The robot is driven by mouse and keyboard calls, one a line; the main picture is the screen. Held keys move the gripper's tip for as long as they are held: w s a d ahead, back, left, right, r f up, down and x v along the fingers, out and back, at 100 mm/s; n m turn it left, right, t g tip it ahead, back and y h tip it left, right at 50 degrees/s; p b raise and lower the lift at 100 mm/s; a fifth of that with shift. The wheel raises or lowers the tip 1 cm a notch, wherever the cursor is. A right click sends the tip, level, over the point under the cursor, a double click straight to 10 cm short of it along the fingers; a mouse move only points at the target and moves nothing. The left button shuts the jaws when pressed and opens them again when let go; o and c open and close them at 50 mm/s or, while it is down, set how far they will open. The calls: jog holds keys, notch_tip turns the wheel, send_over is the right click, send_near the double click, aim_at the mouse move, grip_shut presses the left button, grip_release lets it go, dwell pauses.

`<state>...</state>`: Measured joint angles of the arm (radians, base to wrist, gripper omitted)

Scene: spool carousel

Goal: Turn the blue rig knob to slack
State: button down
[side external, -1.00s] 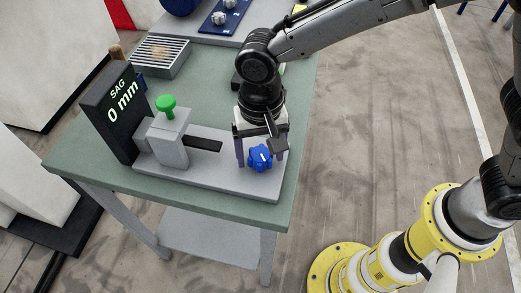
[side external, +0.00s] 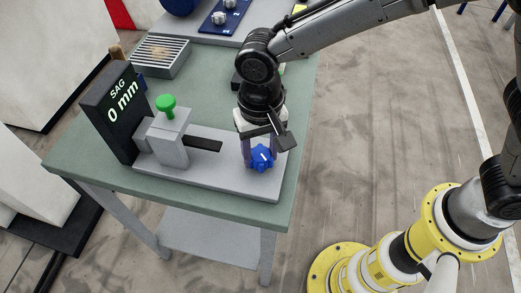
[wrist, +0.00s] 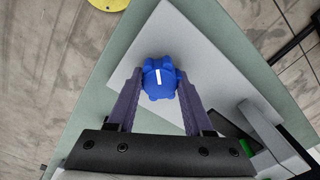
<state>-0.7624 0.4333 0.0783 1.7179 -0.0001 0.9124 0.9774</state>
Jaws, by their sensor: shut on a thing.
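The blue knob (side external: 262,157) sits at the right end of the grey rig base (side external: 222,178). It has lobes and a white pointer mark, which shows in the wrist view on the knob (wrist: 160,83) near the upright of that picture. My gripper (side external: 261,153) points down over the knob and is shut on it, one purple finger on each side. In the wrist view the fingers of my gripper (wrist: 159,92) touch the knob's sides. The display (side external: 117,108) reads SAG 0 mm.
A grey block with a green knob (side external: 166,103) stands on the rig's left part, with a dark bar (side external: 203,144) reaching right from it. A slatted box (side external: 155,57) and a blue panel (side external: 224,17) lie farther back. The green table (side external: 205,95) has clear room behind the rig.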

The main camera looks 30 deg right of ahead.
aim_at(261, 153)
jog(key=n, duration=0.8)
jog(key=shift+n, duration=0.3)
dwell(0.4)
jog(key=shift+c, duration=1.5)
grip_release()
notch_tip(261, 153, up, 14)
